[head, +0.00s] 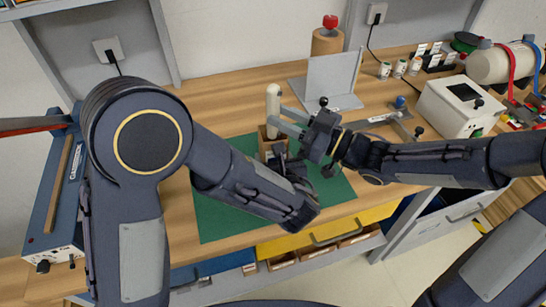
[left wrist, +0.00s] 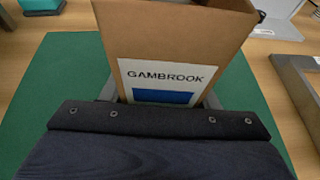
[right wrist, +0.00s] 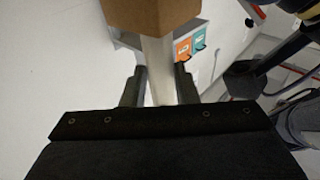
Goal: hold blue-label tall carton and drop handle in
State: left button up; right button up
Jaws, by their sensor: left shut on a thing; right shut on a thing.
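The tall brown carton (head: 264,147) stands on the green mat, partly hidden behind my left arm in the head view. In the left wrist view the carton (left wrist: 165,38) is open-topped, with a white GAMBROOK label and a blue patch. My left gripper (left wrist: 162,100) is shut on its lower part; its fingers are mostly hidden. The pale handle (head: 273,104) is upright above the carton, and my right gripper (head: 284,121) is shut on it. The right wrist view shows the pale shaft (right wrist: 158,75) between the fingers (right wrist: 160,88). I cannot tell whether its lower end is inside the carton.
The green mat (head: 220,215) lies on the wooden bench. A grey stand (head: 330,80) is behind, and a metal frame (head: 405,125) lies to the right. A white box (head: 455,107) and a tank (head: 500,62) stand further right. A blue machine (head: 62,190) stands left.

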jog(key=shift+f, duration=0.6)
jog(key=shift+f, duration=0.1)
jog(key=o, duration=1.1)
jog(key=v, duration=1.2)
pick_arm(q)
jog(key=o, duration=1.1)
jog(key=shift+c, duration=0.2)
